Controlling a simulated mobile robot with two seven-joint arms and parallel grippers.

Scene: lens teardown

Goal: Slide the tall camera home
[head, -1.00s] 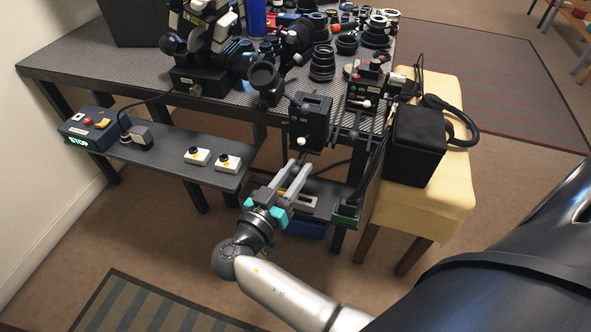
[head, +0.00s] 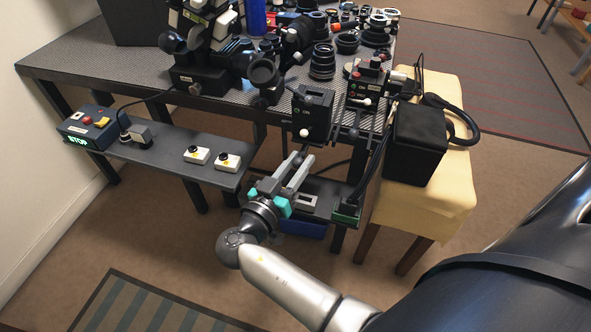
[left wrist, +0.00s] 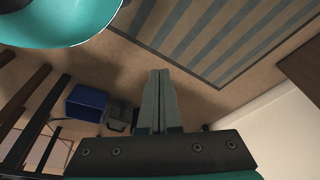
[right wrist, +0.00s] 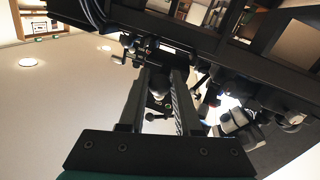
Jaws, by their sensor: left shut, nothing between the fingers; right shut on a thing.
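The tall black camera housing (head: 312,117), with a small green mark on its face, stands at the front edge of the perforated table in the head view. A white ball knob (head: 304,133) is on its lower front. My right gripper (head: 304,157) reaches up to it from below and is shut on the knob; the exact contact is partly hidden. In the right wrist view the fingers (right wrist: 160,80) stand apart with a pale knob (right wrist: 158,96) between them. My left gripper (left wrist: 161,80) is out of the head view; its wrist view shows the fingers closed together and empty.
A second instrument (head: 365,82) with a red part stands right of the housing. Lenses (head: 322,62) crowd the table (head: 120,72) behind. A lower shelf (head: 165,150) carries a control box (head: 88,127). A black box (head: 417,142) sits on the yellow stool (head: 440,195).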

